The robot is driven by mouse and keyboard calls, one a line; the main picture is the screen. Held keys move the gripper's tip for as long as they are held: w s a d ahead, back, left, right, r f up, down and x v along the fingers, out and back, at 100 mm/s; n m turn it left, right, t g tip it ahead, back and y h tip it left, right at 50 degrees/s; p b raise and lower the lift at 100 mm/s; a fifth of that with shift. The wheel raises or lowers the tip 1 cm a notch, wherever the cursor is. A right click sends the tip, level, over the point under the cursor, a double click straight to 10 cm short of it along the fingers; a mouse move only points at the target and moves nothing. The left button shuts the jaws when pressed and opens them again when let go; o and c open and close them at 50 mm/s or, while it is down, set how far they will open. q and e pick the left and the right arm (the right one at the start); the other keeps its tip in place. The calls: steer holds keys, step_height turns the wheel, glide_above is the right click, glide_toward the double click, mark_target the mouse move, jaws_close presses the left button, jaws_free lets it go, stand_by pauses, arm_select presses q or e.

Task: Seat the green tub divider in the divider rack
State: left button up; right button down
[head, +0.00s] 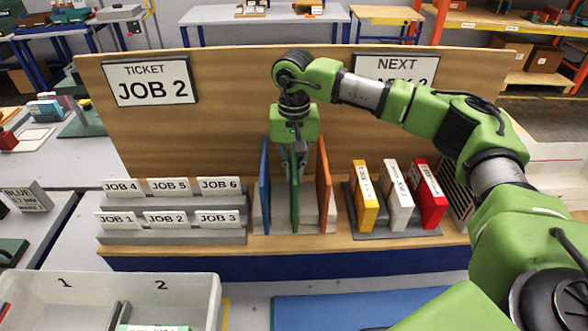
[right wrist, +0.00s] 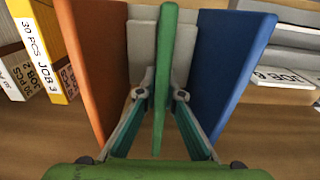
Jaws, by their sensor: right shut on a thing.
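The green tub divider (head: 295,190) stands upright in the middle of the grey divider rack (head: 310,214), between a blue divider (head: 264,187) on the left and an orange divider (head: 324,185) on the right. My right gripper (head: 293,165) reaches down from above and is shut on the green divider. In the right wrist view the gripper's fingers (right wrist: 163,95) lie on both sides of the green divider (right wrist: 172,45), with the orange (right wrist: 90,60) and blue (right wrist: 232,65) dividers apart from it. Whether its bottom edge rests fully in the slot is hidden. My left gripper is out of view.
Job card holders (head: 172,235) stand left of the rack. Yellow, white and red boxes (head: 398,195) stand to its right. A wooden back board (head: 225,110) with signs rises behind. A white tub (head: 190,290) with numbered compartments sits in front.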

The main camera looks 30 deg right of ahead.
steer(key=shift+f, duration=0.15)
steer(key=c, duration=2.2)
jaws_free()
steer(key=shift+o, duration=0.2)
steer(key=shift+r+b, duration=0.3)
steer(key=shift+r, duration=0.2)
step_height(320, 180, up, 11)
steer(key=b, duration=0.3)
steer(key=shift+f, duration=0.2)
steer(key=shift+r, duration=0.4)
